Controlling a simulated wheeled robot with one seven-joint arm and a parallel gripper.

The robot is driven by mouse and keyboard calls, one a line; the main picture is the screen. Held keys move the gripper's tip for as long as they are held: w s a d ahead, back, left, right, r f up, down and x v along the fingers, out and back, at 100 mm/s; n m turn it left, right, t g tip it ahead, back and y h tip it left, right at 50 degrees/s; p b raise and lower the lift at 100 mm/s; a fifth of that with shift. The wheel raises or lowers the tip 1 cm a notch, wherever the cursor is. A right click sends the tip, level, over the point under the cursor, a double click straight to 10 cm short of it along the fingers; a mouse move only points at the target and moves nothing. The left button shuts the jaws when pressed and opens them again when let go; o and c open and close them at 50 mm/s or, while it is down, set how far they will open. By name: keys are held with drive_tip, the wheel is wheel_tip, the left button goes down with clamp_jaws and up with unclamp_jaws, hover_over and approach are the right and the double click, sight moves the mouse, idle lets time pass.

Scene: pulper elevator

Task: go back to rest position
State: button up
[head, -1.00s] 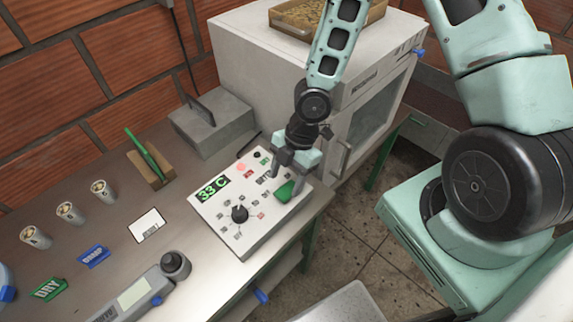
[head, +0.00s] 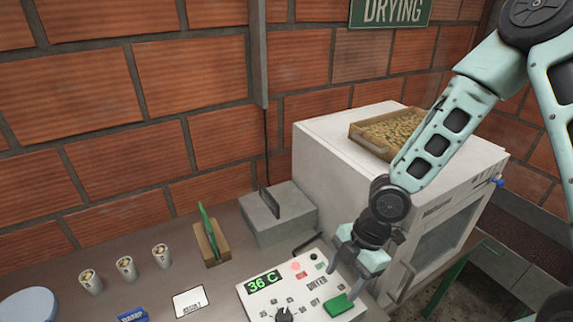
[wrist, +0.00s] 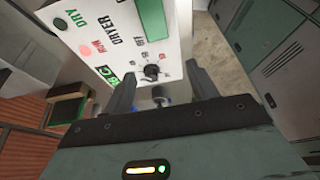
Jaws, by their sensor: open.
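My gripper (head: 346,276) is open and empty, over the right end of the white dryer control box (head: 262,301). The box has a black dial (head: 285,315), a lit red lamp (head: 296,266), a display (head: 263,282) reading 36 C and a green piece (head: 339,305) near the fingers. In the wrist view, my open gripper (wrist: 162,88) has its two fingers apart, with the box (wrist: 100,20) beyond them. The dial (wrist: 152,72) shows between the fingertips. Whether a finger touches the box, I cannot tell.
The white oven (head: 340,160) with a wooden tray (head: 370,145) of grains stands behind and right of my gripper. A grey block (head: 275,215), a wooden holder (head: 210,245) with a green stick and several small cups (head: 125,268) are left. The brick wall is behind.

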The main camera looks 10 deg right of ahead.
drive_tip(key=s+a+r+m+t+h+b, duration=0.1)
drive_tip(key=s+a+r+m+h+b, duration=0.2)
drive_tip(key=s+a+r+m+b, duration=0.3)
drive_tip(key=s+r+m+b, duration=0.2)
drive_tip(key=s+r+m, duration=0.3)
drive_tip(key=s+m, duration=0.2)
drive_tip(key=shift+r+m+b, duration=0.2)
drive_tip(key=shift+m+b, duration=0.2)
